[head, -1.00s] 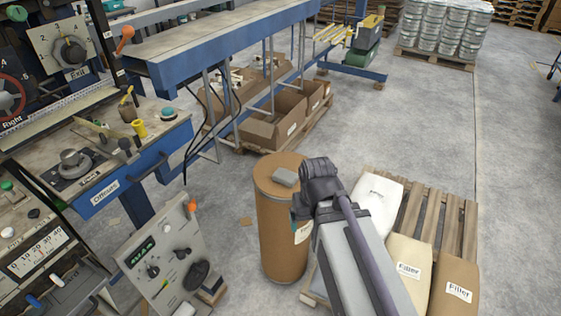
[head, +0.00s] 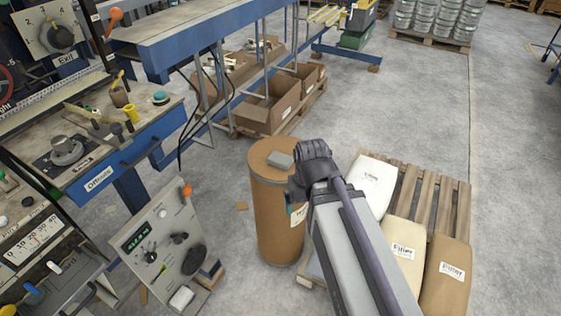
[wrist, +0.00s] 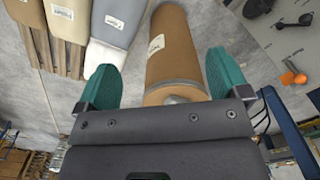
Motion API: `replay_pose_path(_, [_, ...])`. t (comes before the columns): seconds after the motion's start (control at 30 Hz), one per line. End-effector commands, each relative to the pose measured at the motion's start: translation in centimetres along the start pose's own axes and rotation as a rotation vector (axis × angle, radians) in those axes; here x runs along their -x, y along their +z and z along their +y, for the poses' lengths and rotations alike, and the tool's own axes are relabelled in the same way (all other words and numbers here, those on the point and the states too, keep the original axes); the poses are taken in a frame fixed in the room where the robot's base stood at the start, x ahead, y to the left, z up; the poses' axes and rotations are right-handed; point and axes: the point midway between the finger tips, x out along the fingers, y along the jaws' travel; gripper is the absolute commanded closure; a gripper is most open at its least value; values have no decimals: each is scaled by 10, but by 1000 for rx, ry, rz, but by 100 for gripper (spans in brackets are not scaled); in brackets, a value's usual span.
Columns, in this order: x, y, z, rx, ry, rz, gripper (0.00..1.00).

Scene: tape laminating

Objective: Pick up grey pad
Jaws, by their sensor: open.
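The grey pad (head: 281,159) is a small flat block lying on the round lid of a tall brown drum (head: 278,215). In the wrist view, only a rounded grey part of it (wrist: 174,99) shows on the drum's end, just past the dark gripper body, which hides the rest. My gripper (wrist: 164,72) is open, with its two green fingers spread on either side of the drum's end and nothing seen held between them. In the head view, my dark wrist is just right of the pad, and the fingers are mostly hidden.
Filler bags (head: 404,245) lie on a wooden pallet (head: 437,195) right of the drum. A control panel (head: 160,243) stands to the left, with a pale block (head: 181,298) at its lower edge. Cardboard boxes (head: 268,112) sit behind. Open floor lies beyond the pallet.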

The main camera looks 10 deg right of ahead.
Motion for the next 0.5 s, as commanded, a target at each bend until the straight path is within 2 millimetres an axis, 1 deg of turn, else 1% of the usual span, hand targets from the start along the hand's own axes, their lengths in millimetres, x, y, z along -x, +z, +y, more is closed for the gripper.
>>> replay_pose_path(0.03, [-11, -10, 1, -3, 0, 0, 6])
replay_pose_path(0.07, [-15, -23, 2, -5, 0, 0, 6])
replay_pose_path(0.13, [-25, -66, 4, -19, -7, 3, 6])
replay_pose_path(0.17, [-30, -91, 4, -67, -12, 5, 6])
replay_pose_path(0.2, [-36, -126, 5, -182, -21, 9, 6])
replay_pose_path(0.27, [-41, -168, 7, -391, -34, 13, 6])
replay_pose_path(0.3, [-44, -193, 7, -536, -44, 13, 6])
replay_pose_path(0.37, [-48, -229, 8, -766, -60, 12, 6])
replay_pose_path(0.4, [-50, -252, 9, -930, -70, 10, 6])
replay_pose_path(0.47, [-52, -285, 10, -1190, -87, 3, 6])
replay_pose_path(0.5, [-53, -304, 10, -1370, -99, -5, 6])
